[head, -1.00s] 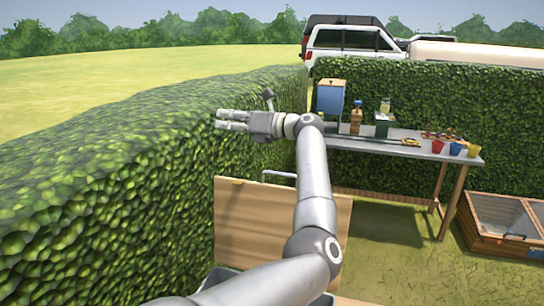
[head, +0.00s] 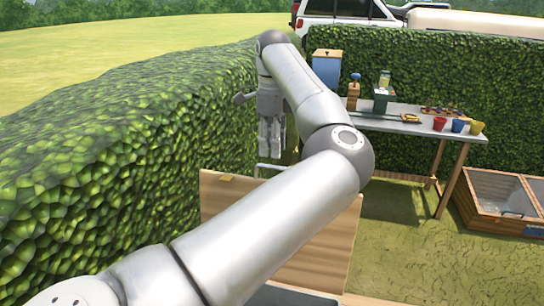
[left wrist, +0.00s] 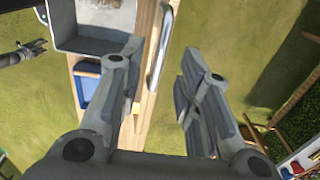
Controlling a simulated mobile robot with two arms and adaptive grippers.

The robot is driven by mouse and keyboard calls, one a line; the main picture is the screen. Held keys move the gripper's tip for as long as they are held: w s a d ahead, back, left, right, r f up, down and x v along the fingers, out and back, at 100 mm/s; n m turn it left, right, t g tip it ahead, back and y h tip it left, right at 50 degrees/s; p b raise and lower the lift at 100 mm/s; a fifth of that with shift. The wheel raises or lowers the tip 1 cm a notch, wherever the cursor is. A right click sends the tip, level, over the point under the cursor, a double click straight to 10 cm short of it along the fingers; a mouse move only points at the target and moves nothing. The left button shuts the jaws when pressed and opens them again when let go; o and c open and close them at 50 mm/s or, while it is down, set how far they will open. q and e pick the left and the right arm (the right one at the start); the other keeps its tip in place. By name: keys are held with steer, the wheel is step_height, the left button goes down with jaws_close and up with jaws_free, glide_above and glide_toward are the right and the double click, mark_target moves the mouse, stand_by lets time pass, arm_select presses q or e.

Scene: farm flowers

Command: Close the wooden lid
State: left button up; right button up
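The wooden lid (head: 328,248) stands raised, close to upright, in the head view, partly hidden behind my left arm. A metal handle (head: 266,168) shows just above its top edge. In the left wrist view the lid appears as a narrow wooden strip (left wrist: 143,118), with the handle bar (left wrist: 156,60) alongside it. My left gripper (head: 270,150) points down above the lid's top edge, beside the hedge. In the left wrist view its fingers (left wrist: 160,72) are spread, with the handle between them in the picture; contact is not seen. A dark gripper, apparently my right one (left wrist: 30,50), shows at the left edge.
The green hedge (head: 120,140) runs close along the left. A table (head: 400,122) with a blue box (head: 326,70), pots and tools stands behind. A wooden cold frame (head: 500,205) sits on the grass at right. A grey bin (left wrist: 95,40) shows in the left wrist view.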

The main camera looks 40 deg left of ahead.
arm_select(q)
step_height(320, 180, down, 4)
steer(key=shift+a+p, duration=0.1)
steer(key=shift+p, duration=0.35)
steer(key=shift+f, duration=0.4)
jaws_close()
